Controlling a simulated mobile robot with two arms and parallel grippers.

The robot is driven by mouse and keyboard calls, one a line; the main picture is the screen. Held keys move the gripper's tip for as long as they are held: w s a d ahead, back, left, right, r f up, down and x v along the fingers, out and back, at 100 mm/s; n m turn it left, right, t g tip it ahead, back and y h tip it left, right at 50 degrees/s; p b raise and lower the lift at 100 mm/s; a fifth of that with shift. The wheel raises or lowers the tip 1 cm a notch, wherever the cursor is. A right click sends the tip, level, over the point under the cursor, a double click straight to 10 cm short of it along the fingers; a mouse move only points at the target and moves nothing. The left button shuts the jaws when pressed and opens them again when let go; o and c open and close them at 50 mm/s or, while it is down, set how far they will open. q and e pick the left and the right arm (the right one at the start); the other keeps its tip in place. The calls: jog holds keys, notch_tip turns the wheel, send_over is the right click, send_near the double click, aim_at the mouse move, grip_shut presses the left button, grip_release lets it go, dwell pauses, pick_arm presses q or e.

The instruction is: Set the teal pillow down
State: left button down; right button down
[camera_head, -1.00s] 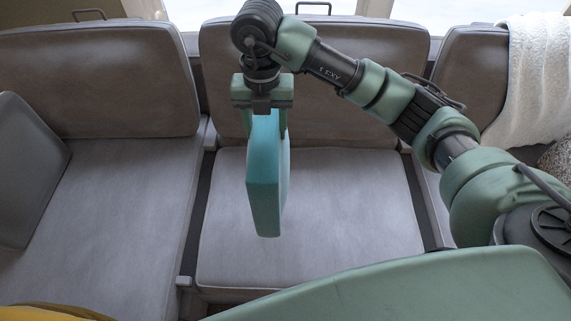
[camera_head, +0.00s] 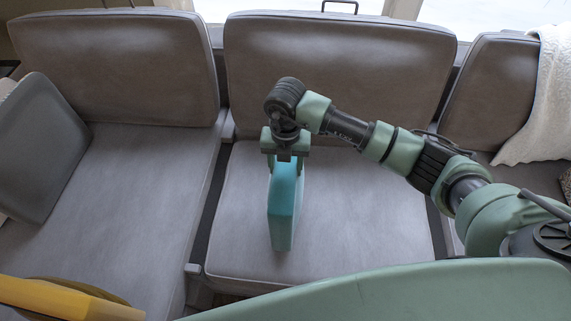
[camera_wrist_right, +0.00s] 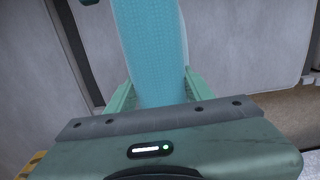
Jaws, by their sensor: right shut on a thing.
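The teal pillow (camera_head: 284,207) hangs upright, edge on, below my right gripper (camera_head: 285,160) in the head view. The gripper is shut on its top edge. The pillow is over the middle seat cushion (camera_head: 350,215); I cannot tell whether its lower edge touches the cushion. In the right wrist view the pillow (camera_wrist_right: 152,50) runs up between the fingers of the right gripper (camera_wrist_right: 155,92). My left gripper is not in view.
A grey pillow (camera_head: 40,148) leans on the left seat (camera_head: 120,200). A white blanket (camera_head: 540,95) drapes over the right backrest (camera_head: 490,90). A yellow object (camera_head: 65,298) is at the lower left. The left seat has free room.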

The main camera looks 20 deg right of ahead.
jog(key=c, duration=0.6)
grip_release()
jog(key=shift+o, duration=0.2)
notch_tip(320, 180, up, 12)
jog(key=p, duration=0.9)
